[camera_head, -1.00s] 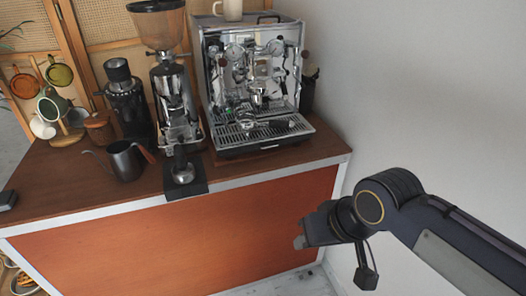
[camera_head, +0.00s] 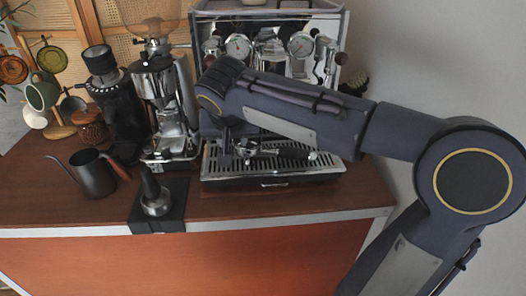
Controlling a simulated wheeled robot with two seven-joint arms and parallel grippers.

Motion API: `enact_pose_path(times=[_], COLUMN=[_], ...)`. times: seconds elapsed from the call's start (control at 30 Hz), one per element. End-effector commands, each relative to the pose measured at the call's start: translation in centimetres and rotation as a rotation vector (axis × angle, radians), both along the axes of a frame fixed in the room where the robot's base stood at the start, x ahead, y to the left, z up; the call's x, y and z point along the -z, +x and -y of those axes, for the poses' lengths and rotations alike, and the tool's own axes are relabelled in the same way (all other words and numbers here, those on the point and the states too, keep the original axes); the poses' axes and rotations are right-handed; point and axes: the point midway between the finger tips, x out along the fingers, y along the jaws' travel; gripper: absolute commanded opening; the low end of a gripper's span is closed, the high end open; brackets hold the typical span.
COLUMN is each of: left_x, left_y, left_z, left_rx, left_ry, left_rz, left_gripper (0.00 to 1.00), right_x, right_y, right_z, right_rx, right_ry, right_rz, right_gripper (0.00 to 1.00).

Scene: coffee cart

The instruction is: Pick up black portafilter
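The black portafilter (camera_head: 286,153) lies on the drip tray of the espresso machine, its metal head to the left and its black handle to the right. My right arm reaches in from the right across the front of the machine. My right gripper (camera_head: 226,139) is at the arm's left end, pointing down just left of the portafilter's head. The arm hides much of the fingers, so their opening and any contact with the portafilter are unclear. My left gripper is not in view.
The espresso machine's drip tray (camera_head: 222,170) stands on the brown counter (camera_head: 285,203). A coffee grinder (camera_head: 160,105) stands left of it. A tamper (camera_head: 154,198) stands on a black mat (camera_head: 172,222). A dark kettle (camera_head: 94,175) is at left. A wall borders the right.

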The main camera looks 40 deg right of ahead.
Motion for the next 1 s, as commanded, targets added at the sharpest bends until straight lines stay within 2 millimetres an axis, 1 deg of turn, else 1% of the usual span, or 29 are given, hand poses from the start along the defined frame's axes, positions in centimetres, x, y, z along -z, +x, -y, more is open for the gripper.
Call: enact_pose_path(times=[0.03,0.1,0.33,0.37,0.6,1.0], left_x=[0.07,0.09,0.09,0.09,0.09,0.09], left_y=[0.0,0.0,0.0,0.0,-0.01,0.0], left_z=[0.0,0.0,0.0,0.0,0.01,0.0], left_rx=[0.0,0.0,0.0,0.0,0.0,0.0], left_ry=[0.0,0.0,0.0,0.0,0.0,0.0], left_rz=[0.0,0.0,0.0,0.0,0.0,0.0], left_gripper=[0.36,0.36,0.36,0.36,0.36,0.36], right_x=[0.57,0.9,0.99,0.99,0.98,0.91], right_y=[0.22,0.41,0.48,0.48,0.46,0.46], right_z=[0.21,0.32,0.34,0.34,0.33,0.34], right_rx=[0.002,0.001,-0.001,-0.001,-0.001,-0.001], right_ry=[0.0,0.0,0.001,0.001,0.001,-0.001], right_rz=[-0.002,-0.001,0.0,0.0,0.0,0.001], right_gripper=[0.34,0.34,0.34,0.31,0.0,0.0])
